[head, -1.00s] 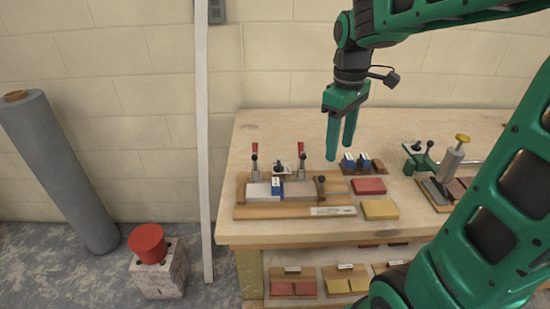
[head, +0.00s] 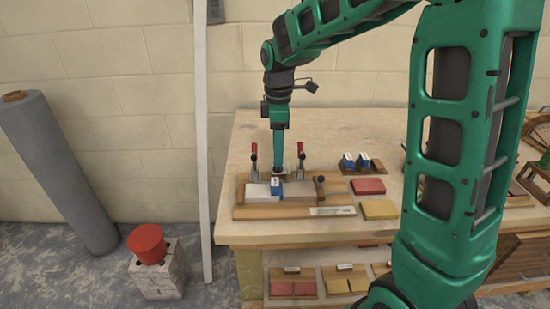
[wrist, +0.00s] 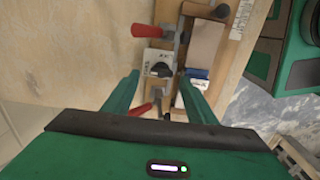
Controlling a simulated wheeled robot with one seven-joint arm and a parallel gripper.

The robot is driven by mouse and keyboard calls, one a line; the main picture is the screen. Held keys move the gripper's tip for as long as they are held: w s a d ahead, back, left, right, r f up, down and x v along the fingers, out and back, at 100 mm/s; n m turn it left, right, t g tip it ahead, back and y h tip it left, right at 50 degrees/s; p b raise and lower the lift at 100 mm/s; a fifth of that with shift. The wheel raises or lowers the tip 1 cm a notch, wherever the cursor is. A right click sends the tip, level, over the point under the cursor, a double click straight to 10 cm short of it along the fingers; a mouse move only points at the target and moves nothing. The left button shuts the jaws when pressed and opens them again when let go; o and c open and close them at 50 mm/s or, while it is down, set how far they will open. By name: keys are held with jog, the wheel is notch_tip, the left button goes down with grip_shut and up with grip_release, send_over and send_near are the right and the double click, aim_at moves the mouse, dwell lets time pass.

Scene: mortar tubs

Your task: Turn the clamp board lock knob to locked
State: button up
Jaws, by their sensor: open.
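The clamp board (head: 240,213) is a wooden board near the left front of the bench, with two red-handled toggle clamps (head: 254,158) and a grey bar. In the wrist view, the black lock knob (wrist: 161,69) sits on a pale plate (wrist: 150,57) with lettering too small to read. In the head view my gripper hides most of the knob. My gripper (head: 278,166) points down over the back of the board, between the two clamps. In the wrist view my gripper (wrist: 158,77) is open and empty, its fingertips on either side of the knob; I cannot tell if they touch it.
A blue block (head: 276,188) sits on the board's bar, close to my right finger in the wrist view. A red-handled clamp lever (wrist: 147,31) is close by. Red (head: 368,186) and yellow (head: 379,209) blocks lie to the right. The bench's left end is clear.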

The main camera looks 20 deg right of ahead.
jog(key=shift+f, duration=1.6)
jog(key=c, duration=1.1)
